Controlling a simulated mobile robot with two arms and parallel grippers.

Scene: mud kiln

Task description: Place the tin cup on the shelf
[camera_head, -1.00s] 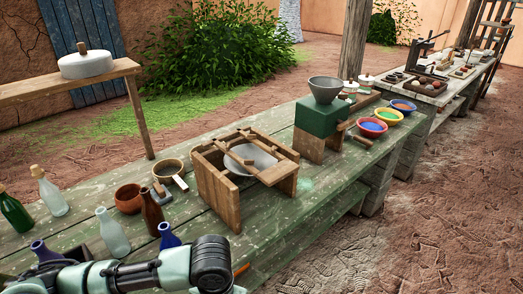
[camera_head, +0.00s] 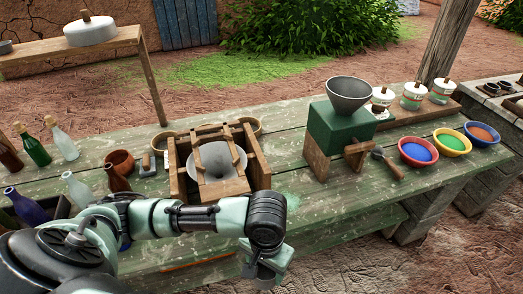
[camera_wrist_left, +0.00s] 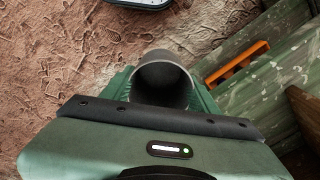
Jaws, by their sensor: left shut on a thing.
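The tin cup (camera_wrist_left: 163,78) is a grey, round-mouthed cup held between the green fingers of my left gripper (camera_wrist_left: 165,88) in the left wrist view. I look into its open mouth. In the head view my left arm reaches across the front of the green table, with the gripper (camera_head: 264,272) in front of its near edge; the cup cannot be made out there. A raised wooden plank shelf (camera_head: 60,50) stands at the back left, bearing a white lidded pot (camera_head: 90,30). A lower board (camera_head: 335,240) runs under the table. My right gripper is out of view.
The green table (camera_head: 290,205) holds a wooden frame with a funnel-like bowl (camera_head: 215,160), a grinder (camera_head: 335,130), colour bowls (camera_head: 418,152) and several bottles (camera_head: 35,148) at left. An orange bar (camera_wrist_left: 238,62) lies near the gripper. Ground in front is free.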

